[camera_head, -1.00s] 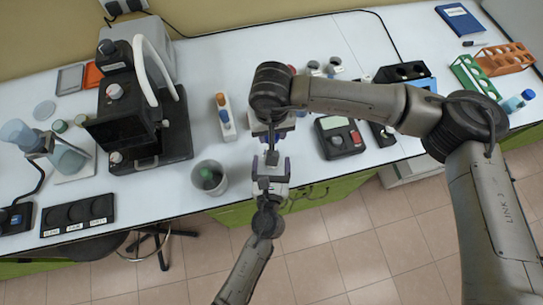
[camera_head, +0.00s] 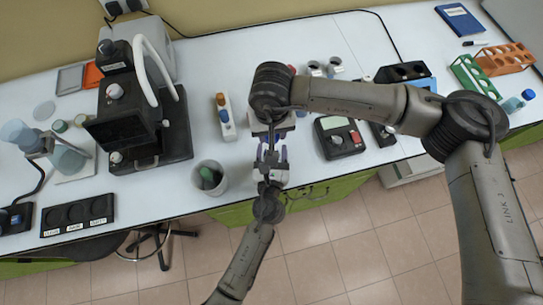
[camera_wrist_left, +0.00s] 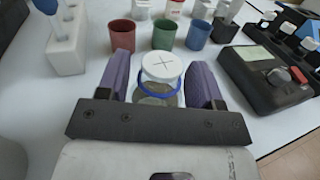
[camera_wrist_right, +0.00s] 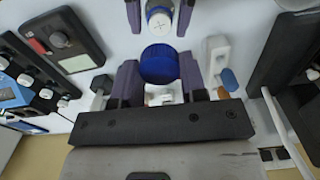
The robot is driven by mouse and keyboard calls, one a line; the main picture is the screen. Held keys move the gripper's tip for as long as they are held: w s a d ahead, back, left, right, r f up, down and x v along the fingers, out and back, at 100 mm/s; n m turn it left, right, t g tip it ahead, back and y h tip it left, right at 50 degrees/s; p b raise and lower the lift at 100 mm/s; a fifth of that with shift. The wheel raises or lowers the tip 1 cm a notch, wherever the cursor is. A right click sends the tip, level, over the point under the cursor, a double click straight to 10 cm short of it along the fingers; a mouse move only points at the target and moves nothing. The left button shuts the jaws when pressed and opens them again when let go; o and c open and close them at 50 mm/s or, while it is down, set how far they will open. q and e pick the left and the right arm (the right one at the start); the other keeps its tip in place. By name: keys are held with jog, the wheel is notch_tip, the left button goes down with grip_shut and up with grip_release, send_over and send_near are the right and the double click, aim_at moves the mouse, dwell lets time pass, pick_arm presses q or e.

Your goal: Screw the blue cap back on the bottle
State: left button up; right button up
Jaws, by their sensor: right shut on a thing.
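A bottle with a white, cross-marked top and a blue ring (camera_wrist_left: 160,80) is between the spread purple fingers of my left gripper (camera_wrist_left: 162,85), with gaps visible on both sides. Its white top also shows at the upper edge of the right wrist view (camera_wrist_right: 158,32). The blue cap (camera_wrist_right: 159,62) is between the fingers of my right gripper (camera_wrist_right: 158,82), which is shut on it. The cap appears apart from the bottle. In the head view my left gripper (camera_head: 270,155) is close below my right gripper (camera_head: 271,128); bottle and cap are mostly hidden there.
A grey beaker (camera_head: 197,186) stands left of the grippers. A white block with orange and blue items (camera_head: 225,117) is nearby. A dark device with a red button (camera_head: 339,137) stands to the right. Red (camera_wrist_left: 123,36), green (camera_wrist_left: 164,36) and blue (camera_wrist_left: 199,36) cups stand beyond the bottle.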

pick_arm(q)
jog(key=c, duration=0.9)
jog(key=shift+c, duration=0.2)
pick_arm(e)
jog(key=shift+f, duration=2.5)
jog(key=shift+f, duration=0.9)
jog(key=shift+f, duration=0.4)
pick_arm(q)
jog(key=shift+d, duration=0.1)
pick_arm(e)
jog(key=shift+d+f, duration=0.1)
jog(key=shift+f, duration=0.4)
pick_arm(q)
jog(key=shift+r, duration=0.15)
pick_arm(e)
jog(key=shift+w+f, duration=0.1)
jog(key=shift+f, duration=0.05)
pick_arm(q)
jog(key=shift+w, duration=0.1)
pick_arm(e)
jog(key=shift+r, duration=0.2)
pick_arm(q)
jog(key=shift+r, duration=0.1)
pick_arm(e)
jog(key=shift+s+r, duration=0.2)
jog(key=shift+r, duration=0.05)
